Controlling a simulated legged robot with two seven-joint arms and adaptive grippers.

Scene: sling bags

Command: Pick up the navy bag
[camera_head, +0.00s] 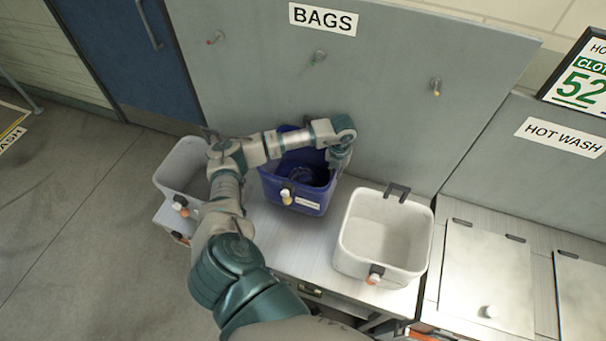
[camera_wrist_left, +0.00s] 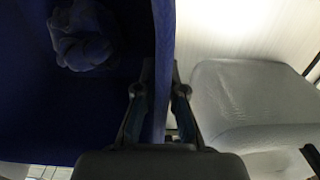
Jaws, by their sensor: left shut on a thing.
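The navy bag (camera_head: 272,188) is an open, box-shaped bag standing upright on the counter below the BAGS sign, with a pale label and a toggle on its front. My left gripper (camera_head: 340,158) reaches over it from behind my arm and is at its right rim. In the left wrist view my left gripper (camera_wrist_left: 162,82) is shut on the bag's side wall, one finger inside and one outside. The navy bag (camera_wrist_left: 60,115) fills the left of that view, with a dark crumpled thing (camera_wrist_left: 82,45) inside. My arm hides part of the bag's left side. My right gripper is not in view.
A white open bag (camera_head: 350,258) stands right of the navy one on the counter (camera_head: 305,248). A grey open bag (camera_head: 176,172) stands to the left, partly behind my arm. Hooks, one of them at right (camera_head: 436,88), project from the back panel (camera_head: 385,110).

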